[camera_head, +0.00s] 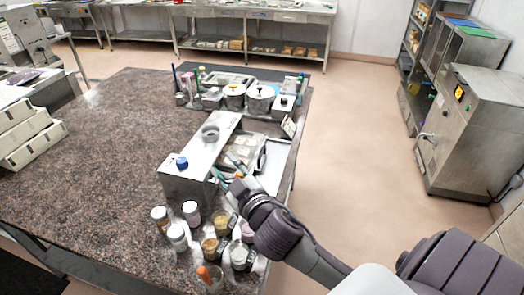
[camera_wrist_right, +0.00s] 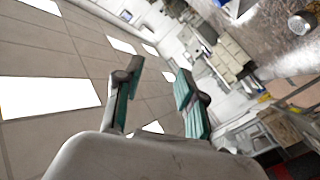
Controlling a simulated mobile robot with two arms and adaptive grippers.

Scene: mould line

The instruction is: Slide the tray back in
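A steel box-shaped machine (camera_head: 203,158) stands on the speckled counter, with a blue knob and a round ring on top. A tray (camera_head: 263,160) with pale contents sticks out of its right side. My right gripper (camera_head: 229,168) is at the near end of the tray, close to the machine's side; I cannot tell whether it touches either. In the right wrist view the right gripper (camera_wrist_right: 157,100) has its two fingers apart, with nothing between them. The gripper hides part of the tray's near end. My left gripper is not in view.
Several small jars (camera_head: 178,236) stand on the counter in front of the machine, below my right gripper. Pots (camera_head: 260,97) and tools stand behind it. The floor (camera_head: 350,150) is free to the right.

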